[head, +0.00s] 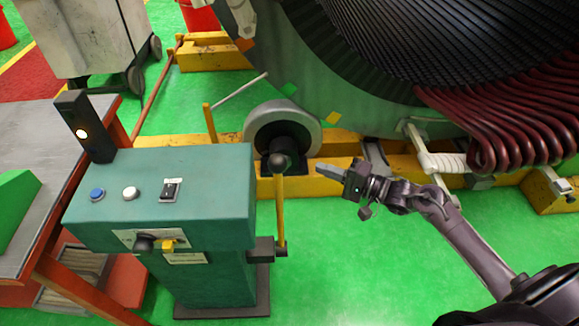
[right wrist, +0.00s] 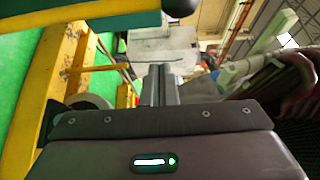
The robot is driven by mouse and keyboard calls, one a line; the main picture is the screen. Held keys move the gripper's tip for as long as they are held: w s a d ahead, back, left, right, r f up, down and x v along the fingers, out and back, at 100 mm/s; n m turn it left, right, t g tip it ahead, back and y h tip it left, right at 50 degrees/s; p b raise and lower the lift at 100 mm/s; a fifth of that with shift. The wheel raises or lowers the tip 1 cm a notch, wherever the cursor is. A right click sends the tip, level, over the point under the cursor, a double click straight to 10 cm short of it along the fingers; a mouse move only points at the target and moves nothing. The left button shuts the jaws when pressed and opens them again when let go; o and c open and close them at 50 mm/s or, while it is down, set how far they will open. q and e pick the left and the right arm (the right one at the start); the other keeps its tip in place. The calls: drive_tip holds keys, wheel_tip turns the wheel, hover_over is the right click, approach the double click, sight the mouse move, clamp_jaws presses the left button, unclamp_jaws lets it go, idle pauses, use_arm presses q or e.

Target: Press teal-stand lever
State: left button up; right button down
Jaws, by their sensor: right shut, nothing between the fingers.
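The teal stand (head: 215,185) is at the left of the head view. Its lever (head: 280,210) is a yellow rod with a dark ball knob on top, upright at the stand's right side. My right gripper (head: 340,170) is to the right of the lever, apart from it, near the height of the knob in the picture. Its fingers are shut with nothing between them and point left. In the right wrist view the shut fingers (right wrist: 160,84) point away, and the yellow lever (right wrist: 110,24) and dark knob (right wrist: 180,7) cross the top. My left gripper is not in view.
The large stator (head: 370,90) with dark red coils (head: 510,115) rests on a yellow frame (head: 330,185) behind the stand. A grey roller (head: 258,130) sits behind the lever. A grey table (head: 40,150) is at the left. Green floor (head: 370,260) is clear right of the stand.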

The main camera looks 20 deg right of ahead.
drive_tip(key=w+a+p, duration=0.2)
drive_tip(key=w+a, duration=0.1)
drive_tip(key=a, duration=0.5)
drive_tip(key=shift+w+a, duration=0.35)
drive_tip(key=shift+f, duration=0.1)
idle(0.3)
